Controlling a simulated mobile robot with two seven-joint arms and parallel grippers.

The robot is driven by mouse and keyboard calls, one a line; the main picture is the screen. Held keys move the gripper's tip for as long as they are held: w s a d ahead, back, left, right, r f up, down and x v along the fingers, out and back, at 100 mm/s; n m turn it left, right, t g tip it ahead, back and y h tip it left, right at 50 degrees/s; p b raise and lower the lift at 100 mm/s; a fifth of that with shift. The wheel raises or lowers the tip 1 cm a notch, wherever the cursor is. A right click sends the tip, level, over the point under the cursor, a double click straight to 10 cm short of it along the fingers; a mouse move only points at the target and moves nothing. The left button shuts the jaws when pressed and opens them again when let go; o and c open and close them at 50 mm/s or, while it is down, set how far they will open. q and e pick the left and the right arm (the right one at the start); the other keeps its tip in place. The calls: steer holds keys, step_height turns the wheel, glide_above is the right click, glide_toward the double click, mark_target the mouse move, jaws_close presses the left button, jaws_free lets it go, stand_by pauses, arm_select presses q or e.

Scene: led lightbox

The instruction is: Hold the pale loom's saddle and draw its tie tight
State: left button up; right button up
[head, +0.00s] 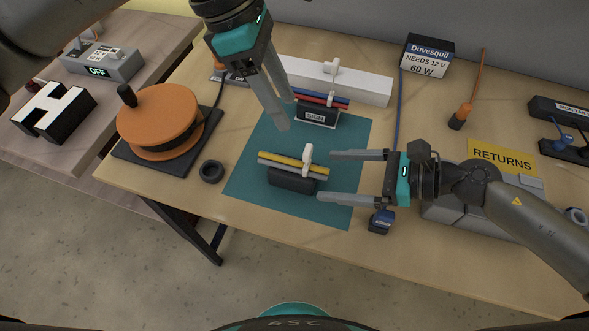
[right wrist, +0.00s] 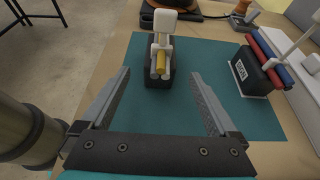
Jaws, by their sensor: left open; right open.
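The pale loom (head: 272,159), a yellow cable with grey-white ones, lies in a dark saddle (head: 291,182) on the teal mat (head: 245,180). A white tie (head: 307,155) with an upright head goes around the loom near its right end. My right gripper (head: 324,177) is open, its fingers pointing left at the loom's right end. In the right wrist view the loom (right wrist: 161,62), saddle (right wrist: 152,78) and tie (right wrist: 165,22) stand ahead of the spread, empty fingers (right wrist: 160,85). My left gripper (head: 285,112) is open and empty above the mat, behind the loom.
A blue-red loom (head: 325,98) in a saddle marked SIGN (head: 317,115) sits at the mat's back edge, before a white block (head: 365,85). An orange reel (head: 155,120) and a black ring (head: 211,171) lie left. A blue-black item (head: 380,221) and grey RETURNS bin (head: 450,210) lie right.

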mark_target(293, 174)
steer(key=x, duration=0.9)
steer(key=shift+a, duration=0.15)
jaws_close()
stand_by(1.2)
stand_by(0.8)
arm_select(q)
steer(key=shift+c, duration=0.4)
